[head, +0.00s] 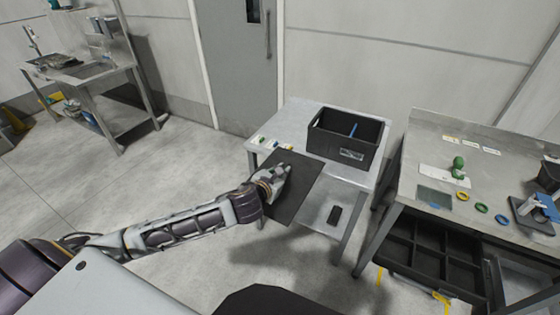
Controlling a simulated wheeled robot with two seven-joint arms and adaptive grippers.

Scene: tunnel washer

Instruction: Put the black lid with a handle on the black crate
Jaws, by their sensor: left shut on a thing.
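The black lid (300,181) is a flat dark plate held roughly level at the front left of the small metal table. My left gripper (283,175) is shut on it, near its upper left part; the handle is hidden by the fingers. The black crate (330,147) stands open on the table, to the right of and beyond the lid, with a pale label on its front and a blue strip inside. The lid and crate are apart. My right gripper does not show.
The small metal table (297,115) has small coloured items at its left edge. A metal bench (430,128) to the right holds a green object (458,168) and coloured rings, with a divided black tray below. A grey door (238,70) is behind. Floor at left is clear.

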